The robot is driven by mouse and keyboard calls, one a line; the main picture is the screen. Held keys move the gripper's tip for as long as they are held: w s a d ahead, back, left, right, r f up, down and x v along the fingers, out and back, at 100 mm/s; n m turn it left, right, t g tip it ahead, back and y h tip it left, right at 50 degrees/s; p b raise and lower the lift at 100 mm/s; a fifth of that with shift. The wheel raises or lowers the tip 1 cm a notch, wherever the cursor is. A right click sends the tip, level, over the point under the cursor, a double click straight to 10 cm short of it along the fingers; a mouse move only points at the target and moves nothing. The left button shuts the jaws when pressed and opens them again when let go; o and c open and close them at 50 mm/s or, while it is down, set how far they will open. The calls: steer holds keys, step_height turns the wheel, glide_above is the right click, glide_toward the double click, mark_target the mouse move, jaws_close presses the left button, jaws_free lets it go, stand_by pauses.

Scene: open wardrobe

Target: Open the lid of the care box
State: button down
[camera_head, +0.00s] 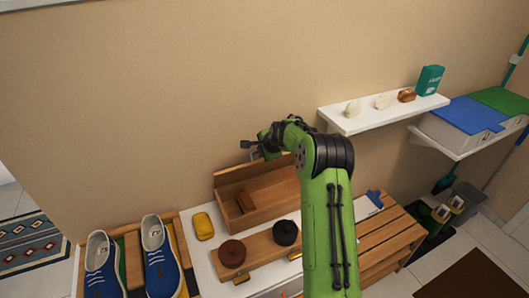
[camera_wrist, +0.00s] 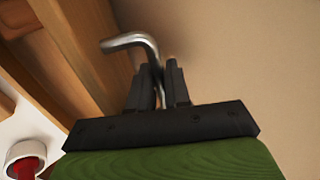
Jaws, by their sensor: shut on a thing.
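The care box (camera_head: 268,212) is a wooden box against the wall. Its inside shows, with a brown block (camera_head: 246,201) in it. A wooden panel (camera_head: 235,176), which looks like its lid, stands raised along the back. My gripper (camera_wrist: 163,72) is shut on a bent metal handle (camera_wrist: 128,40), beside a wooden edge (camera_wrist: 85,50) in the wrist view. In the head view my gripper (camera_head: 250,148) is above the raised panel, near the wall. My arm hides the box's right end.
A wooden board with a brown round tin (camera_head: 232,253) and a black one (camera_head: 286,232) lies in front of the box. A yellow item (camera_head: 203,226) and blue shoes (camera_head: 160,255) are left. A white shelf (camera_head: 385,112) juts from the wall on the right.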

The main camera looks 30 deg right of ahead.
steer(key=shift+w, duration=0.1)
stand_by(0.3)
steer(key=c, duration=1.3)
jaws_free()
steer(key=b+v, duration=0.1)
steer(key=v, duration=1.4)
steer(key=shift+s+r, duration=0.25)
steer(key=shift+c, duration=0.4)
